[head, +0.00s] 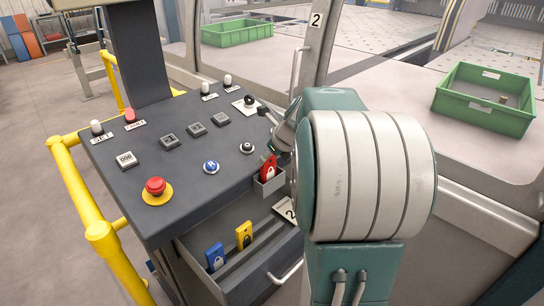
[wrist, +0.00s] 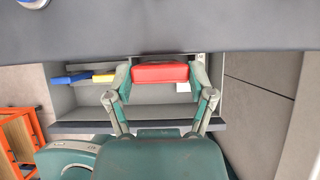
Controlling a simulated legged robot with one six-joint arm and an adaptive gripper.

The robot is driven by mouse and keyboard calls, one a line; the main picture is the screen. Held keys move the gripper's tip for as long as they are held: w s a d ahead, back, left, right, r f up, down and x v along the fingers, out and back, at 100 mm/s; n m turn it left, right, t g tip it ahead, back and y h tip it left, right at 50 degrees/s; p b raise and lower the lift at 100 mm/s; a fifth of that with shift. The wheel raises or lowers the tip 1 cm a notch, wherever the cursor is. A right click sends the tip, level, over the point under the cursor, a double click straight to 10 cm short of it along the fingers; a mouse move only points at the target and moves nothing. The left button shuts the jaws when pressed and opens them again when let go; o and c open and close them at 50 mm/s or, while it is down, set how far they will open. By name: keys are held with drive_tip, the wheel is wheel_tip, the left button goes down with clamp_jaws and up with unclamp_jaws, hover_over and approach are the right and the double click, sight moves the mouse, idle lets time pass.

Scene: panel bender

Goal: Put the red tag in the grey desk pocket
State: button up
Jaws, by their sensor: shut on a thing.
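The red tag (head: 268,168) shows in the head view at the front edge of the dark desk, upright, with a lock mark on its face. The grey desk pocket (head: 270,187) is at that edge, right at the tag's lower end; I cannot tell how deep the tag sits in it. In the wrist view the red tag (wrist: 160,73) lies between the two fingers of my gripper (wrist: 161,80), which is shut on it. In the head view my arm hides much of the gripper. The pocket is not clearly seen in the wrist view.
An open drawer (head: 248,262) below the desk holds a blue tag (head: 215,257) and a yellow tag (head: 244,235). The desk top carries buttons, a red emergency stop (head: 156,189) and a small lever. A yellow rail (head: 80,190) runs at left; green bins (head: 485,98) stand behind.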

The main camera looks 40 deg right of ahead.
drive_tip(key=shift+a, duration=0.2)
drive_tip(key=o, duration=0.9)
drive_tip(key=shift+f, duration=0.1)
drive_tip(key=shift+c, duration=0.2)
drive_tip(key=shift+o, duration=1.2)
drive_tip(key=shift+d+f, duration=0.1)
drive_tip(key=shift+d, duration=0.55)
